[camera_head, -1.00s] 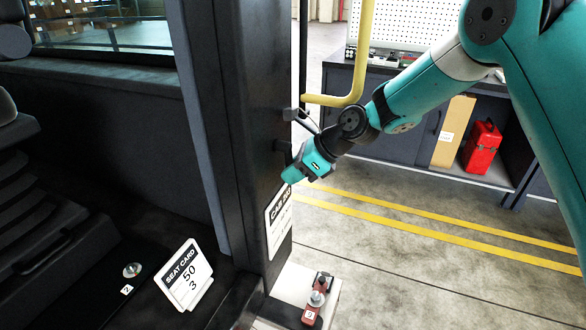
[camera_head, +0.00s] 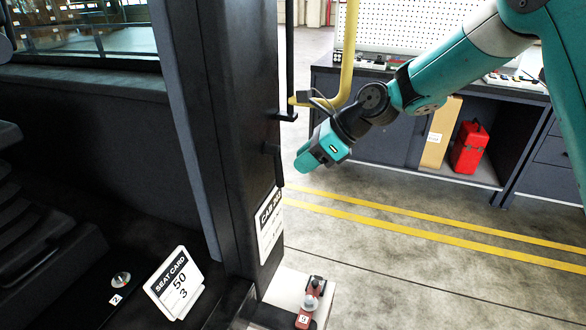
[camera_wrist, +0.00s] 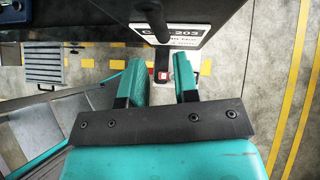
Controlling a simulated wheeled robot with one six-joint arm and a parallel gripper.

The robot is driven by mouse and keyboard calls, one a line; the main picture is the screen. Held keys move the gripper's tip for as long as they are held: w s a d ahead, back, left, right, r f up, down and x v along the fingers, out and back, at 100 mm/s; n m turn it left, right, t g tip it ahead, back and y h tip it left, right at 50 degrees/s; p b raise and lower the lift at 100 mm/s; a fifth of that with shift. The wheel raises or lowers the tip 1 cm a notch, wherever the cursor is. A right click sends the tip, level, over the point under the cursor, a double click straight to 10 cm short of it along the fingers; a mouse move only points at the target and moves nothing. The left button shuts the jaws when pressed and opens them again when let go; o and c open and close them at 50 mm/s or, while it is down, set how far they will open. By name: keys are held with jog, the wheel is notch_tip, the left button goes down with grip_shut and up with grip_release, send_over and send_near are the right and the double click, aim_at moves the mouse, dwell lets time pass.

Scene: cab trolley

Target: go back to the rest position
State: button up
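My gripper (camera_head: 305,166) hangs in the air just right of the dark cab pillar (camera_head: 240,120), pointing down and left, in front of the yellow grab rail. In the wrist view its two teal fingers (camera_wrist: 161,78) stand apart with nothing between them. Far below the gap, a small red thing shows on a pale step. My arm comes in from the upper right of the head view.
Dark brackets (camera_head: 272,150) stick out from the pillar close to my gripper. The yellow grab rail (camera_head: 347,60) is behind. A white seat card (camera_head: 174,284) stands at lower left. A red device (camera_head: 309,302) sits on the step. The floor at right is clear.

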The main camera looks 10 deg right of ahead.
jog(key=shift+d+r, duration=0.2)
jog(key=shift+s, duration=0.1)
jog(key=s+d+r+n+h, duration=0.1)
jog(key=s+r+n, duration=0.1)
jog(key=s+n, duration=0.7)
jog(key=s+d+r+n+g+h, duration=0.1)
jog(key=s+d+r+n+h, duration=0.1)
jog(key=s+n, duration=0.7)
jog(key=s+d+r+n+g+h, duration=0.1)
jog(key=s+d+r+n, duration=0.1)
jog(key=s+n, duration=0.8)
jog(key=shift+s+d+r+h, duration=0.3)
jog(key=shift+s+r, duration=0.3)
jog(key=shift+s, duration=0.55)
